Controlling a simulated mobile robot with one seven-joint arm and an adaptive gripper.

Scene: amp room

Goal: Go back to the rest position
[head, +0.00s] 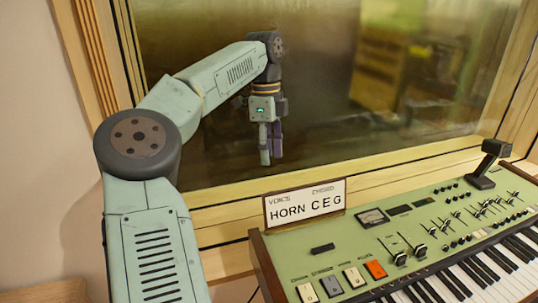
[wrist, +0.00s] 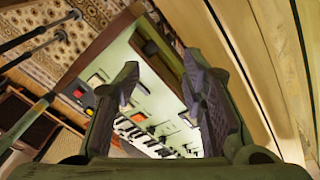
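My gripper (head: 271,158) hangs with its fingers pointing down in front of the window, above and left of the green keyboard instrument (head: 440,225) in the head view. In the wrist view my gripper (wrist: 160,65) shows two dark padded fingers standing apart, with nothing between them. The instrument's panel and keys show beyond that gap. My gripper is clear of the instrument in the head view.
A sign (head: 305,203) reading "HORN CEG" stands at the instrument's back left edge. A black lever (head: 488,165) rises at its back right. The wood-framed window (head: 330,100) is behind my arm. A patterned rug (wrist: 40,30) shows in the wrist view.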

